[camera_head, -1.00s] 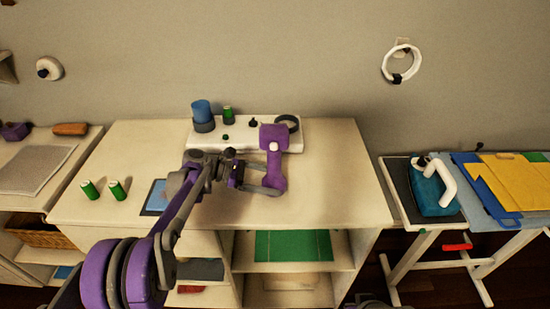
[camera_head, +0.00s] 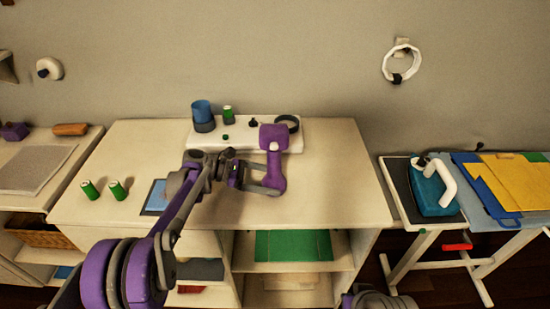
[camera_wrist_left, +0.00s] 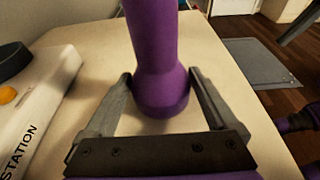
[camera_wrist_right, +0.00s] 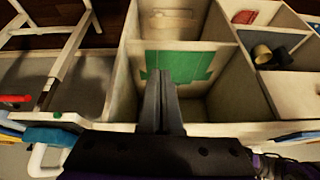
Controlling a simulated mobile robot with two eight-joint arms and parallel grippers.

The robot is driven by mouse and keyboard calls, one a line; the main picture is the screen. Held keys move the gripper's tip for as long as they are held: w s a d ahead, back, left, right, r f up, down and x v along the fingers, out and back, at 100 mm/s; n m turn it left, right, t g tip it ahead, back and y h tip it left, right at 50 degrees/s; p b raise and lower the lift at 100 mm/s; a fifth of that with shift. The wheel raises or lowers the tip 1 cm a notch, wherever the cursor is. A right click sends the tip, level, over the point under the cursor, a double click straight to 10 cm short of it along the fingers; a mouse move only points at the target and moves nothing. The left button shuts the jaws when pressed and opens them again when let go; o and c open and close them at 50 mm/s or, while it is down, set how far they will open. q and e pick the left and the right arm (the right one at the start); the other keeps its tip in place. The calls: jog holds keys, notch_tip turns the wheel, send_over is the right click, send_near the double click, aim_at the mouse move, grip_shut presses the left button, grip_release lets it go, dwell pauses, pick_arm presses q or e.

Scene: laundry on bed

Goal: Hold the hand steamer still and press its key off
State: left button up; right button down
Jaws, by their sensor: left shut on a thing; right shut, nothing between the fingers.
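The purple hand steamer (camera_head: 272,165) stands on the table in front of the white station, its wide head at the top and a pale key (camera_head: 274,147) on its front. My left gripper (camera_head: 270,187) is shut on the lower handle. In the left wrist view the purple handle (camera_wrist_left: 158,75) is between the two grey fingers. My right gripper (camera_wrist_right: 165,88) is shut and empty in the right wrist view, over the front of the shelf unit. In the head view only part of my right arm shows at the bottom edge; its fingertips are not clear there.
The white station (camera_head: 235,137) holds a blue cup (camera_head: 202,113), a green-topped cylinder and a dark ring. An ironing board with a teal iron (camera_head: 432,190) is at the right. The table's right half is clear.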

jog(key=w+a+r+m+t+y, duration=0.2)
jog(key=w+a+r+m, duration=0.4)
jog(key=w+r, duration=0.45)
jog(key=m+t+y, duration=0.2)
jog(key=m, duration=0.2)
send_near(271, 152)
jog(key=shift+s+x, duration=0.2)
jog(key=shift+x, duration=1.95)
jog(key=shift+a+f, duration=0.1)
jog(key=shift+f, duration=0.1)
jog(key=shift+w, duration=0.45)
jog(key=shift+s, duration=0.45)
